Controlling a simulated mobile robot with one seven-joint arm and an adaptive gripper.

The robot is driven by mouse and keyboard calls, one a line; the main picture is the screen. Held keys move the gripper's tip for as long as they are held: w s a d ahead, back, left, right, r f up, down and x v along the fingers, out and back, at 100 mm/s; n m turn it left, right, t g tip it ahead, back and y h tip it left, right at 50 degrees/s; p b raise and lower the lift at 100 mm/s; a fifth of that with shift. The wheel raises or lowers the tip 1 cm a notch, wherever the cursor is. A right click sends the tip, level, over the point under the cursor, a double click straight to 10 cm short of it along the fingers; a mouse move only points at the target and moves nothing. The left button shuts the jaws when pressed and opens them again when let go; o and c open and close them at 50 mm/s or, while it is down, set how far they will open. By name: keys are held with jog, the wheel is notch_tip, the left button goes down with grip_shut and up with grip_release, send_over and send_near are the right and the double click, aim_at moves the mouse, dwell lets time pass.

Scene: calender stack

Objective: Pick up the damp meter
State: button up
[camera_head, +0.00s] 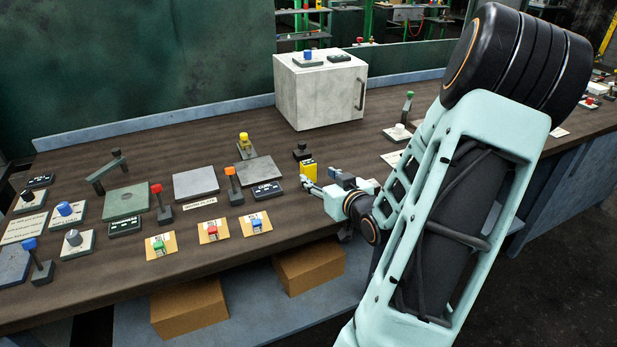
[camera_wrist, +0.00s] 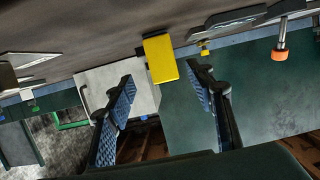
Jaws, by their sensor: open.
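The yellow box-shaped item (camera_head: 308,171), which looks like the damp meter, stands on the dark bench top near its front edge. It also shows in the wrist view (camera_wrist: 160,60), upside down, beyond and between my fingertips. My gripper (camera_head: 318,184) is in front of it and a little to its right in the head view. In the wrist view my gripper (camera_wrist: 163,78) has its two blue-padded fingers wide apart with nothing held. I cannot tell whether the fingertips overlap the yellow item's sides.
A black knob piece (camera_head: 301,152) stands just behind the yellow item. A dark display block (camera_head: 265,190) lies to its left, beside an orange-topped lever (camera_head: 231,185). A white cabinet (camera_head: 320,92) stands at the back. Several switches on yellow plates line the front edge.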

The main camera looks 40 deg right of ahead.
aim_at(310, 172)
jog(key=x, duration=0.7)
jog(key=shift+w+a+f, duration=0.1)
jog(key=shift+w+f, duration=0.1)
jog(key=shift+w, duration=0.05)
jog(key=shift+c, duration=0.3)
jog(key=shift+r, duration=0.1)
grip_shut()
